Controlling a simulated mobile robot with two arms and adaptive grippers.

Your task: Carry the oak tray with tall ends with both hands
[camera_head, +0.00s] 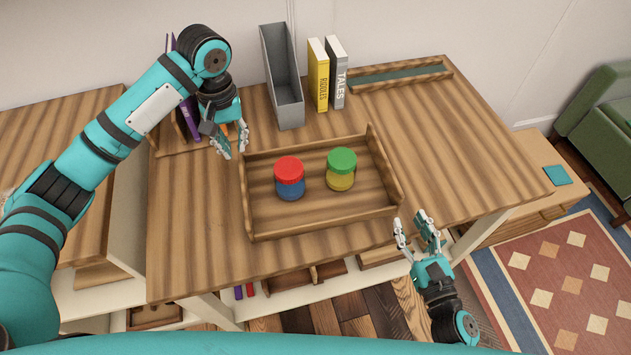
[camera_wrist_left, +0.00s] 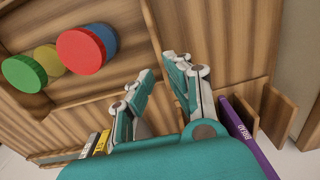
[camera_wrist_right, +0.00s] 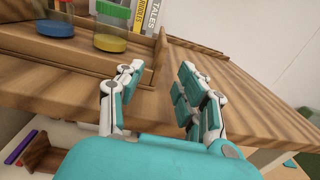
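The oak tray with tall ends (camera_head: 320,220) lies flat on the wooden table. It holds a blue jar with a red lid (camera_head: 289,179) and a yellow jar with a green lid (camera_head: 341,169), both upright. My left gripper (camera_head: 233,147) is open and empty beside the tray's left end, near its back corner; the tray also shows in the left wrist view (camera_wrist_left: 150,52). My right gripper (camera_head: 417,229) is open and empty, off the tray's front right corner near the table edge. The right wrist view shows the tray's end (camera_wrist_right: 158,58) ahead of that gripper.
A grey bin (camera_head: 283,80), a yellow book (camera_head: 318,76), a white book (camera_head: 337,73) and a shallow wooden tray (camera_head: 400,74) stand along the back. A purple book (camera_head: 189,121) in a wooden holder is behind my left gripper. The table's right side is clear.

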